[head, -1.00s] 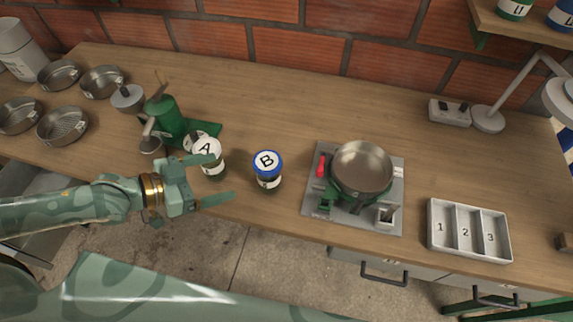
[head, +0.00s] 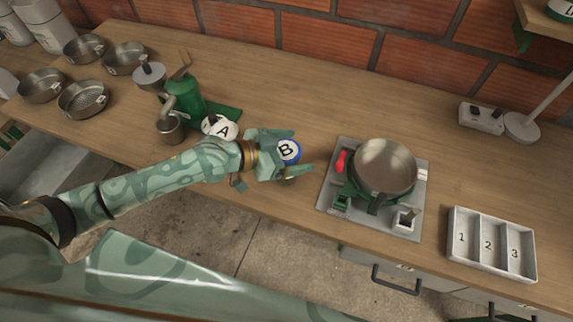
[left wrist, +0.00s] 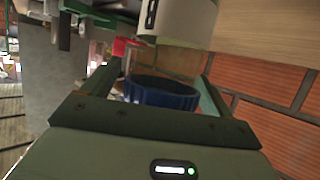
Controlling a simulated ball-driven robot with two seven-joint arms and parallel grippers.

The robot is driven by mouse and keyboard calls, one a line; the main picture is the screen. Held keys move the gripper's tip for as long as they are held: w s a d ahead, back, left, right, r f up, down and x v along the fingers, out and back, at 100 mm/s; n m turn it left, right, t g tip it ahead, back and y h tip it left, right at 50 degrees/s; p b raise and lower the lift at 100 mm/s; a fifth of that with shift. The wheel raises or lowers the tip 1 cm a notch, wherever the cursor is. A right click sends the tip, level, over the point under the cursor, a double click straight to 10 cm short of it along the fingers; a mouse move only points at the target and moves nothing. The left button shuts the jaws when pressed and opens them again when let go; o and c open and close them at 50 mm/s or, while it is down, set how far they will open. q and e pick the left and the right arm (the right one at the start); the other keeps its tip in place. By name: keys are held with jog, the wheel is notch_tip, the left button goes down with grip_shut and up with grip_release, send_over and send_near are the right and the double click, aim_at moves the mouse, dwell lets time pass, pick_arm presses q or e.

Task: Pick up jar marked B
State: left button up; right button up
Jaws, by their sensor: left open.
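The jar marked B (head: 289,150) has a blue rim and a white top with a black letter. It stands on the counter left of the burner and is partly covered by my left gripper (head: 300,153). The gripper's jaws are open, one finger on the far side of the jar and one on the near side. In the left wrist view the jar's blue lid (left wrist: 160,93) shows between the two fingers. I cannot tell whether either finger touches it. My right gripper is not in view.
Jar A (head: 221,127) stands just left of jar B, partly behind my left arm. A green grinder (head: 183,98) is beyond it. A burner with a steel pan (head: 384,165) stands close on the right. A numbered tray (head: 489,244) lies farther right.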

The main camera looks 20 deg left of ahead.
pick_arm(q)
jog(key=c, duration=1.5)
jog(key=shift+r, duration=0.1)
